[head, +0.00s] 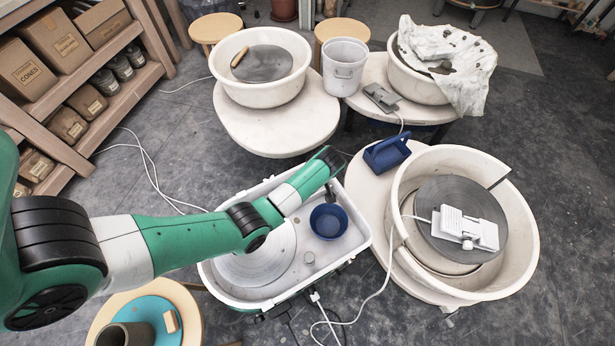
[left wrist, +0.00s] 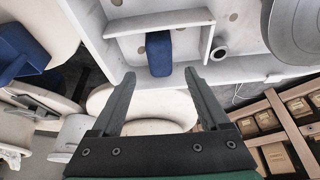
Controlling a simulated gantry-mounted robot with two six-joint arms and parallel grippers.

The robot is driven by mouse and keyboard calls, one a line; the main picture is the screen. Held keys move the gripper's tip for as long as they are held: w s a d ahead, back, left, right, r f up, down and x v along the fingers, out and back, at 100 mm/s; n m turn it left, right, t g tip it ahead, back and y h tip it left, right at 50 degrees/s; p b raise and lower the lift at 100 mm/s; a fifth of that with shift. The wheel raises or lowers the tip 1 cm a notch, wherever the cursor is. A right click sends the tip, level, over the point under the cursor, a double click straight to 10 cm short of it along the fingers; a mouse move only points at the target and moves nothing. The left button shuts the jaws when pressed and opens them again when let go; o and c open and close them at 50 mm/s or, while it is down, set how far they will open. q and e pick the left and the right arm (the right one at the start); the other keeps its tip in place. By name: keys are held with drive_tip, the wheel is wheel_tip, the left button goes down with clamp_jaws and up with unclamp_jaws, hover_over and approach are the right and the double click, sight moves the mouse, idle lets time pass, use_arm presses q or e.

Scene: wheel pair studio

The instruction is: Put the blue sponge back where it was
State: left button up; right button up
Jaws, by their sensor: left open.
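A blue block (left wrist: 158,55), seemingly the sponge, shows in the left wrist view in a white compartment, beyond my fingertips and roughly in line with the gap between them. I cannot make it out clearly in the head view. My left gripper (head: 331,159) is over the far end of the white basin (head: 356,236) in the head view. In the left wrist view my left gripper (left wrist: 157,80) is open with nothing between its fingers. My right gripper is not in view.
A blue bowl (head: 328,222) and a grey wheel head (head: 258,258) are in the basin. A blue caddy (head: 387,153) stands to its right, beside a round tub (head: 522,240) holding a white device (head: 466,228). White cables cross the floor.

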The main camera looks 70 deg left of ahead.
use_arm(q)
drive_tip(key=p+v, duration=0.1)
drive_tip(key=v, duration=0.4)
drive_tip(key=shift+d+r, duration=0.1)
drive_tip(key=shift+r, duration=0.2)
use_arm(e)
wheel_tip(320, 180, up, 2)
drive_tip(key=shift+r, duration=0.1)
